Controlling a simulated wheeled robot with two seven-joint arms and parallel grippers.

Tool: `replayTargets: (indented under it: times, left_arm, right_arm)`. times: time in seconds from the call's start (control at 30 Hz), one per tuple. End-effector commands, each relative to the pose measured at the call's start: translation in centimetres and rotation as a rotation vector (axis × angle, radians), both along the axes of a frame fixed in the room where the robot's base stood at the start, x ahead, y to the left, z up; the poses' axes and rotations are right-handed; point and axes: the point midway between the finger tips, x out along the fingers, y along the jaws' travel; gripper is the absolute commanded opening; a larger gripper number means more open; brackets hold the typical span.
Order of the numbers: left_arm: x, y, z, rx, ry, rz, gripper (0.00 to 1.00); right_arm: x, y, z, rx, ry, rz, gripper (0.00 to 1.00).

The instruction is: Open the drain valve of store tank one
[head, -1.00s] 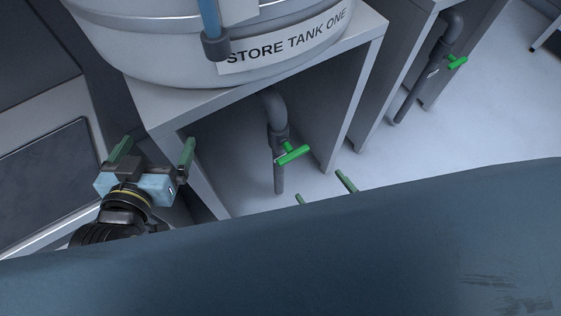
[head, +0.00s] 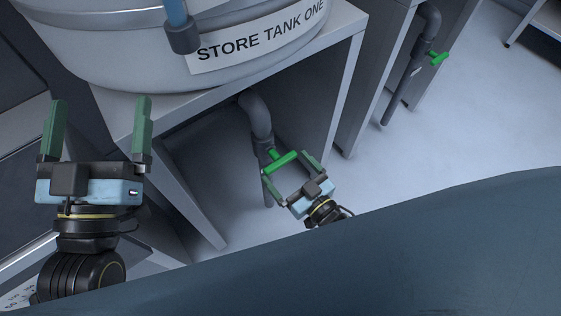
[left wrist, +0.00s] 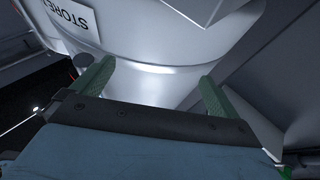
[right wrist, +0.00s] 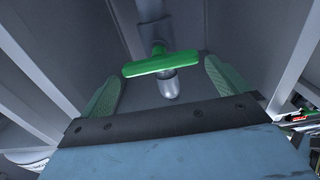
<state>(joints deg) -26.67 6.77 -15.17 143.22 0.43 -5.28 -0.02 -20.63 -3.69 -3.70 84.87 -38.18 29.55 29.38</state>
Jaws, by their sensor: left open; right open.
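Store tank one (head: 120,50) is a pale round tank with a "STORE TANK ONE" label (head: 262,38), standing on a grey stand. Its drain pipe (head: 256,118) bends down under the stand and carries a green valve handle (head: 283,161). In the right wrist view the handle (right wrist: 160,64) lies crosswise between my fingers, ahead of the pads. My right gripper (head: 289,172) is open, with its fingers on either side of the handle; I cannot tell whether they touch it. My left gripper (head: 98,125) is open and empty in front of the tank stand; the tank fills the left wrist view (left wrist: 140,60).
A second stand to the right has a similar pipe (head: 405,80) with a green handle (head: 438,58). The stand's side panels (head: 335,95) flank the first pipe. The pale floor (head: 480,120) on the right is clear.

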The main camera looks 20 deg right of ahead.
Motion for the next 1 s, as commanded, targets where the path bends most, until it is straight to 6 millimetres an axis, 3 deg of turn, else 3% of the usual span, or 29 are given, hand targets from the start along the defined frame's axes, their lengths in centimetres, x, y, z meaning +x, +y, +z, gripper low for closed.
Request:
replayTargets:
  times: [0.1,0.3,0.67,0.9,1.0]
  left_arm:
    - [-0.7,-0.1,1.3,-0.031,-0.092,-0.007,0.99]
    - [-1.1,0.1,2.0,-0.057,-0.18,-0.004,0.99]
    - [-1.3,0.1,2.3,-0.063,-0.203,-0.005,0.99]
    - [-1.3,0.1,2.3,-0.063,-0.202,-0.005,0.99]
    - [-1.3,0.1,2.2,-0.063,-0.202,-0.005,0.99]
  right_arm:
    - [1.3,0.5,-0.1,0.001,-0.002,-0.001,1.0]
    - [3.2,1.2,-0.1,0.0,-0.001,0.0,1.0]
    - [3.6,1.4,0.0,0.0,0.0,0.0,1.0]
    - [3.6,1.3,0.0,0.0,0.0,0.0,0.7]
    - [3.5,1.3,0.0,-0.001,0.0,0.0,0.68]
